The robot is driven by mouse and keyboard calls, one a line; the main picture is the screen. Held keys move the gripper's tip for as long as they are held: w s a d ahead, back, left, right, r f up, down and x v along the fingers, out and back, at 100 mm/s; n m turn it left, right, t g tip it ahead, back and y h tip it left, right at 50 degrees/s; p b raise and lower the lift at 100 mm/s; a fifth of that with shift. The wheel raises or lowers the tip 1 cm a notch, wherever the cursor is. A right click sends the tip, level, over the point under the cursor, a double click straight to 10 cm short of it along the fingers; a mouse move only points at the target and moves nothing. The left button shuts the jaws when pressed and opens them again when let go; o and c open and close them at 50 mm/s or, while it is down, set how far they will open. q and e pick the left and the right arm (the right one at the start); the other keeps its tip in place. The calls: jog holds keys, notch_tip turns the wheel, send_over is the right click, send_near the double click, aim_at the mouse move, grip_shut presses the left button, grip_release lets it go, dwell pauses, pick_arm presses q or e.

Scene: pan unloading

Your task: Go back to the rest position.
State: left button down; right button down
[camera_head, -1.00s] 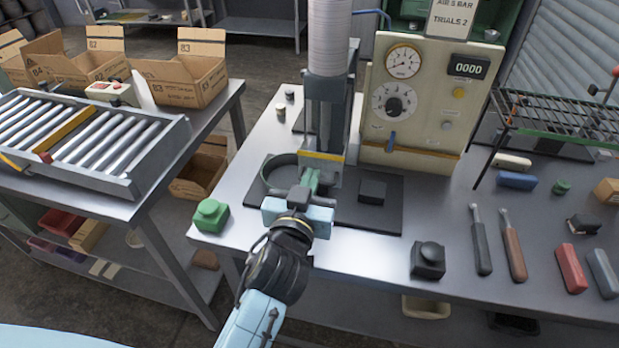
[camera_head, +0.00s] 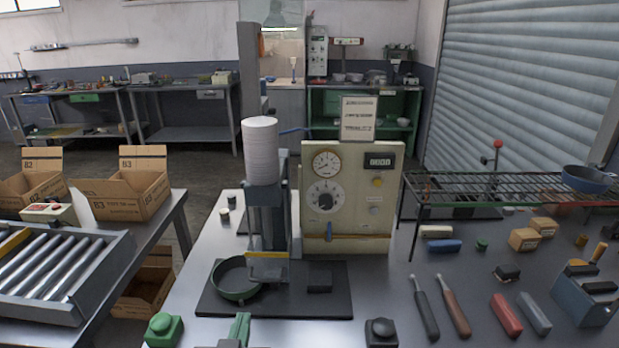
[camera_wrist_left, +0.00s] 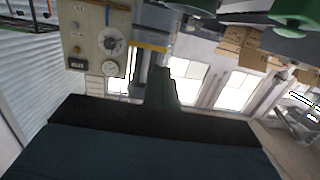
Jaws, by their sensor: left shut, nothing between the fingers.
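My left gripper (camera_head: 240,324) shows only as its green fingertips at the bottom edge of the head view. It is shut and empty, apart from the pan and in front of the press mat. In the left wrist view its dark fingers (camera_wrist_left: 164,84) point away from the camera in the middle. The round dark green pan (camera_head: 237,293) sits on the black mat (camera_head: 325,305), beside the press (camera_head: 266,215). The rest of my left arm is below the head view. My right gripper is in neither view.
A gauge panel (camera_head: 347,193) stands behind the mat. A green button box (camera_head: 163,330) and a black button box (camera_head: 381,333) are near the front edge. Tools lie right, under and before a wire rack (camera_head: 480,187). A roller conveyor (camera_head: 60,278) stands left.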

pick_arm(q)
jog(key=s+a+f+m+g, duration=0.1)
jog(key=s+a+f+g, duration=0.25)
jog(key=s+f, duration=0.2)
jog(key=s+a+f+m+g+h, duration=0.1)
jog(key=s+a+f+g, duration=0.1)
jog(key=s+f+g, duration=0.4)
jog(key=s+a+f+m+g, duration=0.1)
jog(key=s+a+f+g, duration=0.25)
jog(key=s, duration=0.45)
notch_tip(320, 180, down, 24)
jog(key=s+r+g+b, duration=0.1)
jog(key=s+a+f+g, duration=0.1)
jog(key=s+a+f, duration=0.1)
jog(key=s+f, duration=1.5)
jog(key=shift+a+b, duration=0.4)
